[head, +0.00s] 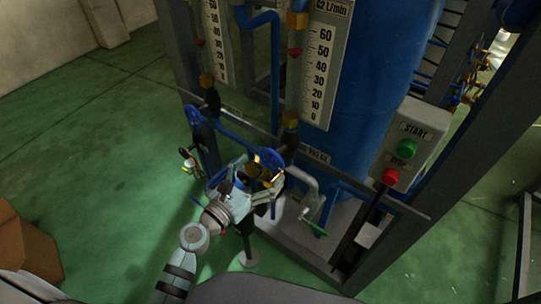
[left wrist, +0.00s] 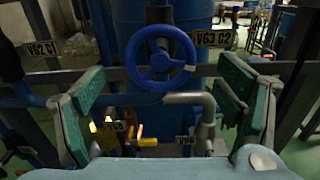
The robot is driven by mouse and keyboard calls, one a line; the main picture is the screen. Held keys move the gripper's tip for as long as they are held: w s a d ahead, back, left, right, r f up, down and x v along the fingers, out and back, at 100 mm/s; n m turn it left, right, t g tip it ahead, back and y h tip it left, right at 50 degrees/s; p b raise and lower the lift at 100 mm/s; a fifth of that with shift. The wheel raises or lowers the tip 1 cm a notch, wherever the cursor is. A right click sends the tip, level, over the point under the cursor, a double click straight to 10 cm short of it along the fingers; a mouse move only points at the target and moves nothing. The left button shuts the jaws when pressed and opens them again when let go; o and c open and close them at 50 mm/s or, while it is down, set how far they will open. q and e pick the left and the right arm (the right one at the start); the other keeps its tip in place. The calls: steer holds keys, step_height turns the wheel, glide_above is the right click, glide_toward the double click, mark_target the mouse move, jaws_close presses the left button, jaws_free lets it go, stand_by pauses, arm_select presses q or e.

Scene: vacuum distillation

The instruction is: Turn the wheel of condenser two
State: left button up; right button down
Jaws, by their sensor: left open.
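The blue handwheel (left wrist: 160,62) beside the label V63 C2 (left wrist: 214,38) is upright, facing me in the left wrist view. In the head view this wheel (head: 270,158) is partly covered by my left gripper (head: 256,178). The gripper is open, with one teal-padded finger on each side of the wheel in the left wrist view. The wheel sits between and beyond the fingers; I see no contact. My right gripper is not in view.
A second blue wheel (head: 194,115) is to the left in the head view. A label V62 C1 (left wrist: 42,48) shows in the left wrist view. Flow gauges (head: 320,70), a blue tank (head: 372,90) and a START/STOP box (head: 408,145) stand around. Pipes lie below the wheel.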

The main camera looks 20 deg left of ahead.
mark_target(270, 162)
arm_select(q)
steer(key=x, duration=0.4)
steer(key=shift+w+d, duration=0.15)
steer(key=shift+w, duration=0.2)
steer(key=c, duration=1.2)
steer(key=shift+f, duration=0.1)
steer(key=shift+m, duration=0.4)
steer(key=m+b, duration=0.1)
steer(key=m, duration=0.3)
steer(key=shift+m, duration=0.3)
steer(key=m+b, duration=0.1)
steer(key=m, duration=0.3)
steer(key=shift+b, duration=0.4)
steer(key=m+b, duration=0.1)
steer(key=m, duration=0.4)
steer(key=m+b, duration=0.2)
steer(key=m, duration=0.2)
steer(key=shift+m, duration=0.4)
